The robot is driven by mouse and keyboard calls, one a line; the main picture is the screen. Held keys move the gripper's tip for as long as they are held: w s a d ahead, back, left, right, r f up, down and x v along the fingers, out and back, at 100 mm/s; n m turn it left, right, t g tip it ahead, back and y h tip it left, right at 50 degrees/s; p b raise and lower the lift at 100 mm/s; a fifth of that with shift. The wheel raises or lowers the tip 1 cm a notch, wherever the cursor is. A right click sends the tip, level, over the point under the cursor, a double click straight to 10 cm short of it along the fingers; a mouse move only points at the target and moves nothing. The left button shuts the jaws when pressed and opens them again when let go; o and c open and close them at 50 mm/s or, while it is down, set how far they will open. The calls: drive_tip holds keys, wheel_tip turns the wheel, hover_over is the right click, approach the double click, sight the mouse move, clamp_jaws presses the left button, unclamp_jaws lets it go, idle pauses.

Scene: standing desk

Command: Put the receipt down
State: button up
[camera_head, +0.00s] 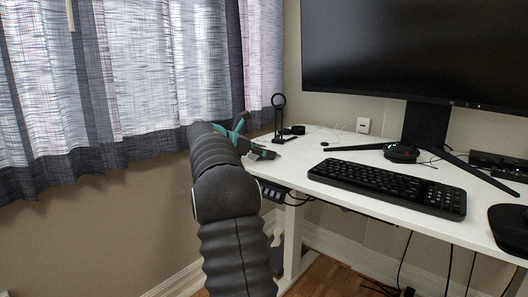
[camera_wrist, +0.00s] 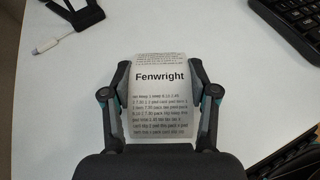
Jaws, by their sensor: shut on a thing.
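The receipt (camera_wrist: 158,92) is a white printed slip headed "Fenwright" in the wrist view. It lies between the two fingers of my gripper (camera_wrist: 160,72), which is shut on its side edges. The white desk (camera_wrist: 60,120) shows beneath it; I cannot tell whether the receipt touches the top. In the head view my gripper (camera_head: 262,153) is over the left end of the desk, small and partly behind my arm. The receipt cannot be made out there.
A black stand with a ring (camera_head: 279,118) is at the desk's back left. A black keyboard (camera_head: 388,187), a monitor (camera_head: 430,50) and its stand fill the right. A white cable end (camera_wrist: 46,43) lies at upper left in the wrist view. Bare desk surrounds the receipt.

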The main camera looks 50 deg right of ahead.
drive_tip(key=o, duration=0.7)
drive_tip(key=shift+c, duration=0.2)
drive_tip(key=shift+r, duration=0.15)
drive_tip(key=p+v, duration=0.1)
drive_tip(key=v, duration=1)
drive_tip(key=shift+w+a+r+p, duration=0.15)
drive_tip(key=shift+a+p, duration=0.1)
drive_tip(key=shift+p, duration=0.15)
drive_tip(key=shift+a, duration=0.2)
drive_tip(key=shift+a, duration=0.1)
